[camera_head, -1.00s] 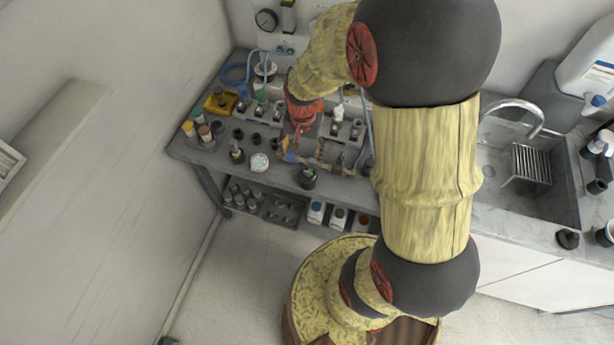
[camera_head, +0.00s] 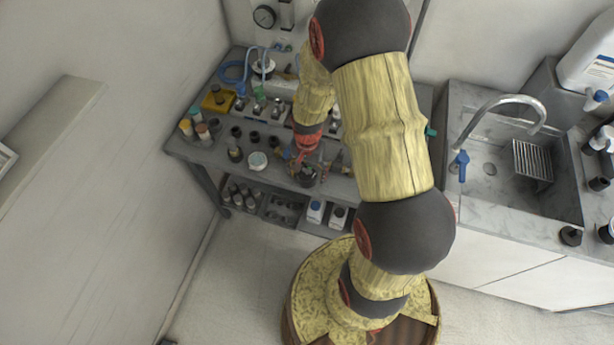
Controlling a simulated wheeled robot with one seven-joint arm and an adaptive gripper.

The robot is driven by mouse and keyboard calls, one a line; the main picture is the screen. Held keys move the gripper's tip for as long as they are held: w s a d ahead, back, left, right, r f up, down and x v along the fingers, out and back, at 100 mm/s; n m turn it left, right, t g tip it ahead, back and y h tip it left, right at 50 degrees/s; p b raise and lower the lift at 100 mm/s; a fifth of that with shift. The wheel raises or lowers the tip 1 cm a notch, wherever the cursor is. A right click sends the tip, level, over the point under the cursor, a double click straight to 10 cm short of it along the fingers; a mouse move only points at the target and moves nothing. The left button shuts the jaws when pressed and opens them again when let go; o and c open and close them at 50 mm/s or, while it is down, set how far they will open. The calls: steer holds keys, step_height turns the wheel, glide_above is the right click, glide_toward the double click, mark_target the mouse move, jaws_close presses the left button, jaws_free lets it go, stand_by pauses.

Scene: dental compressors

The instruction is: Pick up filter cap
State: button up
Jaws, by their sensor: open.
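Several small dark cylindrical parts stand on the grey bench. One dark round part (camera_head: 307,179) stands near the bench's front edge, and smaller dark caps (camera_head: 254,137) stand further left. I cannot tell for certain which of them is the filter cap. My gripper (camera_head: 304,168) is open and points down, right over or beside the dark round part at the front edge. Its fingers are small in view and partly cover that part, so I cannot tell whether they touch it. Nothing is seen held.
Bottles with coloured caps (camera_head: 202,132) and a yellow tray (camera_head: 218,99) are at the bench's left. Blue tubing (camera_head: 232,72) lies at the back. A sink (camera_head: 525,180) is to the right. My arm hides the bench's right part.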

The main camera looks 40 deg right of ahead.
steer(key=shift+f, duration=0.1)
steer(key=shift+c, duration=1.3)
steer(key=c, duration=1)
